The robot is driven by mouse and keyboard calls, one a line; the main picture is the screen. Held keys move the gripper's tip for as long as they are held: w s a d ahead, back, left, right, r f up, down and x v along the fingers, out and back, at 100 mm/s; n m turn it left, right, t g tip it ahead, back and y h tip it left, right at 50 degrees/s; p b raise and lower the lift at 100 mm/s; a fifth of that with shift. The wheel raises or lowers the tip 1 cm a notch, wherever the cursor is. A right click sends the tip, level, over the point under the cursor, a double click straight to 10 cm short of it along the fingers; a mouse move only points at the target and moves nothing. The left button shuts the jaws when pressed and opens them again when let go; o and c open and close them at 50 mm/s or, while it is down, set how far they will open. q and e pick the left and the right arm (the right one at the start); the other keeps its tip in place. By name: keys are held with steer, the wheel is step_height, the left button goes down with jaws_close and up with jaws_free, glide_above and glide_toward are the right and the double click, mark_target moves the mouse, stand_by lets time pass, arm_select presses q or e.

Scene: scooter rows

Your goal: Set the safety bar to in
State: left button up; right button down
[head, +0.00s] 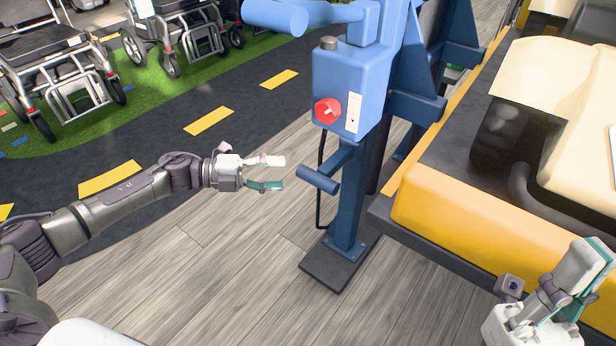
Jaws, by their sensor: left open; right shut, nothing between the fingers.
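A blue post (350,205) stands on a dark base plate, with a blue control box (345,72) carrying a red knob (327,111) and a white label plate. A thick blue padded bar (300,15) sticks out to the left at the top of the post. A shorter blue bar (319,180) sticks out lower down. I cannot tell which of them is the safety bar. My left gripper (275,173) is open and empty, just left of the lower bar and apart from it. My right gripper (582,285) is shut and empty at the lower right, in front of the yellow platform.
A yellow and black platform (450,225) with cream seats fills the right side. Wheelchairs (180,35) stand on green turf at the upper left. A dark path with yellow dashes (209,121) crosses behind my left arm. A black cable hangs beside the post. Wooden floor (190,270) is clear below.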

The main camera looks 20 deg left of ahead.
mark_target(297, 175)
arm_select(q)
steer(key=b+x, duration=0.1)
steer(key=x, duration=0.6)
steer(key=shift+w+d, duration=0.1)
jaws_close()
